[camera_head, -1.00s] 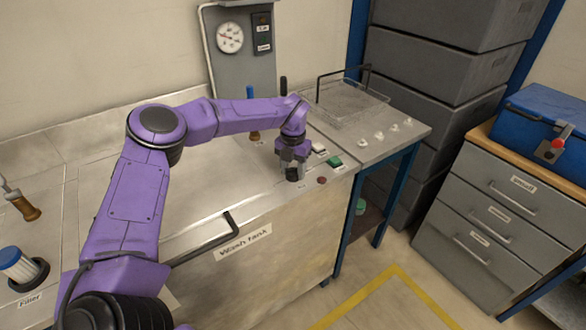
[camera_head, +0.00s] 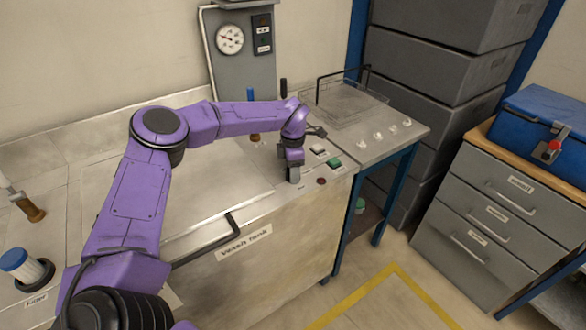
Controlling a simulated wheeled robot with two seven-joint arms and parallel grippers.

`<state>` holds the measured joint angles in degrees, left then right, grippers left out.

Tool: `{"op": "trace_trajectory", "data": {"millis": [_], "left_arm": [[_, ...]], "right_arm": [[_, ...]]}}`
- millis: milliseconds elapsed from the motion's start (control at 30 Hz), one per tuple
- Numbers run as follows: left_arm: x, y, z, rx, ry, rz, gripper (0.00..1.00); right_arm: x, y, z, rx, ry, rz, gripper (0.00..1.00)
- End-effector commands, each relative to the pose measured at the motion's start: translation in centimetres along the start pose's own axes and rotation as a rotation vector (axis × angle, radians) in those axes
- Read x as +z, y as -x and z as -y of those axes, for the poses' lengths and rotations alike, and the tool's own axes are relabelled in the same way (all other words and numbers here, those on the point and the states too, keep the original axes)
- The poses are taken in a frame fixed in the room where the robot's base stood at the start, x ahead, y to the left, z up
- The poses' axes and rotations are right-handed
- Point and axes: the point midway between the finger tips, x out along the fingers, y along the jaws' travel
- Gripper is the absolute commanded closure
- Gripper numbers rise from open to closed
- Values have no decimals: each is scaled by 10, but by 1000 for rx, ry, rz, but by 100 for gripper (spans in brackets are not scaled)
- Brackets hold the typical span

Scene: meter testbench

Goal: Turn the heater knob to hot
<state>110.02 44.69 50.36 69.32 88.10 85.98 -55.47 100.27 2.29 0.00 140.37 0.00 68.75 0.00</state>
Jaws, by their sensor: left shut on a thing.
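My left gripper (camera_head: 293,174) points down at the front right of the wash tank top (camera_head: 262,204), its jaws low over the control strip. It is shut on a small knob there, which the fingers mostly hide; I cannot read its marking or its setting. The wrist is turned, with part of the gripper body reaching out to the right. My right gripper is not in view.
A green switch (camera_head: 334,162), a pale switch (camera_head: 318,149) and a dark red button (camera_head: 321,181) lie close to the right of the gripper. A wire basket (camera_head: 345,104) stands behind on the side table. A black handle (camera_head: 212,242) is at the tank's front.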

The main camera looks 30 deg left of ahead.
Motion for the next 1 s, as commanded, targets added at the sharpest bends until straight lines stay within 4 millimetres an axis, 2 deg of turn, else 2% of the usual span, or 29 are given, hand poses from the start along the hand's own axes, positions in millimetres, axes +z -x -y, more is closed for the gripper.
{"op": "trace_trajectory", "data": {"millis": [200,500,1000], "left_arm": [[-2,-5,4,-14,-170,-10,82],[-2,-6,4,-14,-324,-9,82],[-2,-6,3,-13,-383,-9,81]], "right_arm": [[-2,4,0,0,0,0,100],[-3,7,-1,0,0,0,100],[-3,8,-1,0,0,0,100]]}}
